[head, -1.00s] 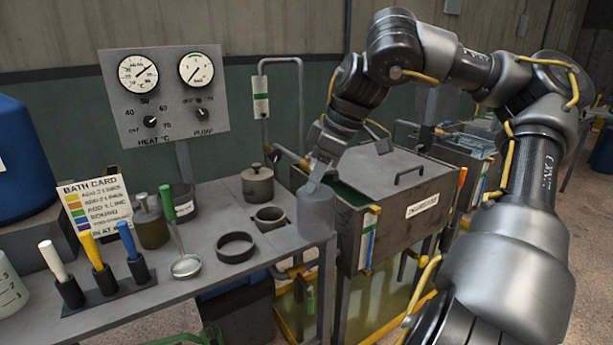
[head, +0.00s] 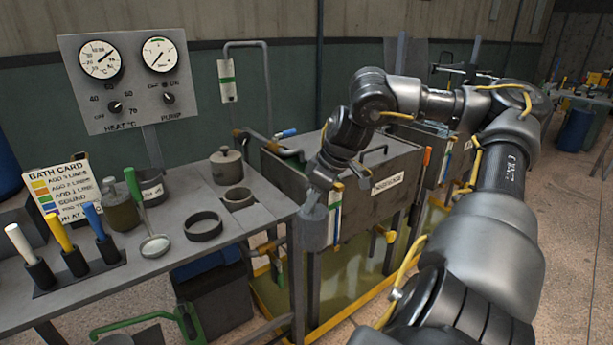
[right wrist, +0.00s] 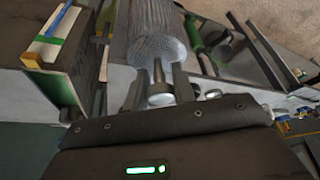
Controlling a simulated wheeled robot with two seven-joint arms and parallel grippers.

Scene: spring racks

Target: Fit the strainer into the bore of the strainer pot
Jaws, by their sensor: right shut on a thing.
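The strainer (head: 312,231) is a grey mesh cylinder, held off the bench's right edge, in front of the tank. In the right wrist view the strainer (right wrist: 156,32) shows its mesh and a short stem with a round knob. My right gripper (head: 318,196) is shut on that stem, and its fingers (right wrist: 159,85) stand on both sides of it. What looks like the strainer pot (head: 238,199) is sunk in the bench top, with its round bore open upward. The strainer is apart from it, to its right. My left gripper is not in view.
A loose dark ring (head: 203,226), a lidded pot (head: 227,167) and a ladle (head: 155,246) with a green handle are on the bench (head: 190,262). Coloured handles stand in a rack at left.

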